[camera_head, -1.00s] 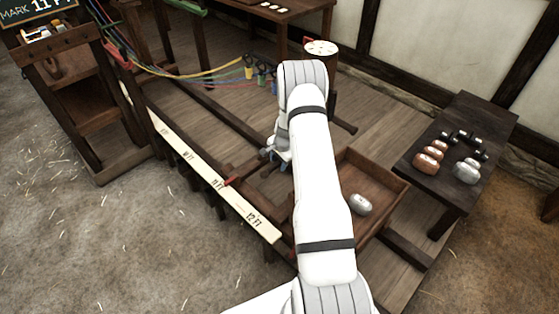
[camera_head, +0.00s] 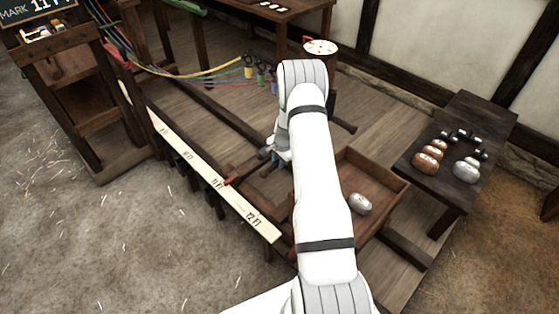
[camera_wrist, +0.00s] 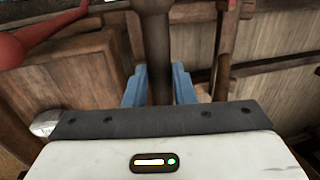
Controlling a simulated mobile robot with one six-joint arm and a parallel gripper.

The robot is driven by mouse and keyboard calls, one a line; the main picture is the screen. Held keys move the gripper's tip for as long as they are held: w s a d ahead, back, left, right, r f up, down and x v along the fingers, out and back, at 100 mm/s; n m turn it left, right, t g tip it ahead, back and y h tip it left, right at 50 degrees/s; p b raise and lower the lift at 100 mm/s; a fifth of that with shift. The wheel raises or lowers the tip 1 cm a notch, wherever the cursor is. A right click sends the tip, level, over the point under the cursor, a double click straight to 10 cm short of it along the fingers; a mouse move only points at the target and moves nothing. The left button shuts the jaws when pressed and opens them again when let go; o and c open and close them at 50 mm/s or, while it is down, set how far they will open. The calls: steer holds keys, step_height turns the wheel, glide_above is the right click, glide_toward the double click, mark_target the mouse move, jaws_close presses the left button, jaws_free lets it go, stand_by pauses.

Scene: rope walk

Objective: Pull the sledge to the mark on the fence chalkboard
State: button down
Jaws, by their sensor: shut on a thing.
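The sledge (camera_head: 378,170) is a brown wooden tray on dark rails, carrying one silver weight (camera_head: 360,204). Its red pointer (camera_head: 229,181) lies at the pale scale board (camera_head: 190,168), close beside the 11 FT label. The chalkboard (camera_head: 30,10) at the top left reads MARK 11 F, partly cut off. My gripper (camera_head: 274,157) is at the sledge's far end, partly hidden by my arm. In the wrist view, its blue fingers (camera_wrist: 159,84) are shut on a dark upright handle post (camera_wrist: 157,35) between them. The red pointer arm (camera_wrist: 40,30) shows at upper left.
Coloured strands (camera_head: 190,72) run to hooks with small coloured pots beyond my gripper. A dark bench (camera_head: 480,115) with copper, silver and black weights stands at right. A wooden stand (camera_head: 85,100) is at left. A drum-like post (camera_head: 320,48) stands behind my arm.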

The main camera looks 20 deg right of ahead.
steer(key=w, duration=0.1)
steer(key=w+a+b, duration=0.1)
steer(key=w, duration=0.2)
steer(key=shift+w+a+r+b, duration=0.1)
steer(key=shift+w+a+b, duration=0.2)
steer(key=shift+b, duration=0.1)
steer(key=c, duration=1.3)
jaws_free()
steer(key=shift+s, duration=0.2)
steer(key=shift+c, duration=0.2)
steer(key=shift+o, duration=0.5)
step_height(320, 180, up, 8)
steer(key=s+b, duration=0.1)
steer(key=shift+s+d+f, duration=0.15)
steer(key=shift+d+f, duration=0.1)
